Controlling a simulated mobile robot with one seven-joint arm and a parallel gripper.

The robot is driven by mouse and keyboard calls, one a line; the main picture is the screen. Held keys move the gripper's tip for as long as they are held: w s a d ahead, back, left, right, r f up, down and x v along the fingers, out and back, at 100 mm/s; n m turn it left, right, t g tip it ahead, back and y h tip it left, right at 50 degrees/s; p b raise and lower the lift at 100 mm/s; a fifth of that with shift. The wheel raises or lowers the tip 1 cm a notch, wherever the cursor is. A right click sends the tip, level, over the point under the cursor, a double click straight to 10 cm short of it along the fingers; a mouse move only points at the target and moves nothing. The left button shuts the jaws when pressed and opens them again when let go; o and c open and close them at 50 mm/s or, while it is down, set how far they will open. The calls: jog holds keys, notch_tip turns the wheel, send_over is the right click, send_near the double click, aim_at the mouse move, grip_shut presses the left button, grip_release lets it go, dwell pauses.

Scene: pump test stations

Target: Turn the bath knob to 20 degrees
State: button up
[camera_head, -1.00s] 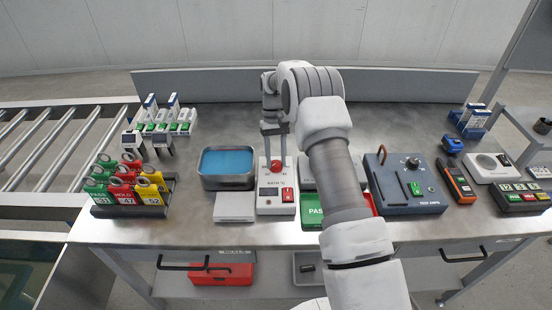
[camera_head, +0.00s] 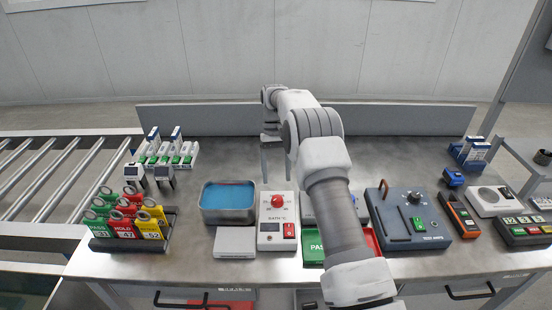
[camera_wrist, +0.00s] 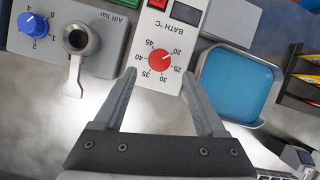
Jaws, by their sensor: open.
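The red bath knob (camera_head: 278,202) sits on the white BATH °C box (camera_head: 270,236). In the wrist view the knob (camera_wrist: 160,61) is seen upside down, with dial numbers from 20 to 45 around it. A small pale mark on the knob seems to face the 20 side, but it is too small to be sure. My gripper (camera_head: 277,181) is open and empty, with its fingers behind and above the knob, apart from it. In the wrist view the fingertips (camera_wrist: 160,78) lie to either side of the knob's lower edge.
The metal tub of blue liquid (camera_head: 228,217) stands left of the box. An air control box with a lever and blue knob (camera_wrist: 100,30) is close on the other side. A green PASS tray (camera_head: 313,245) and a dark test unit (camera_head: 415,225) lie to the right.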

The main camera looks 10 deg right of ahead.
jog(key=shift+p+v, duration=0.45)
jog(key=shift+v, duration=2.2)
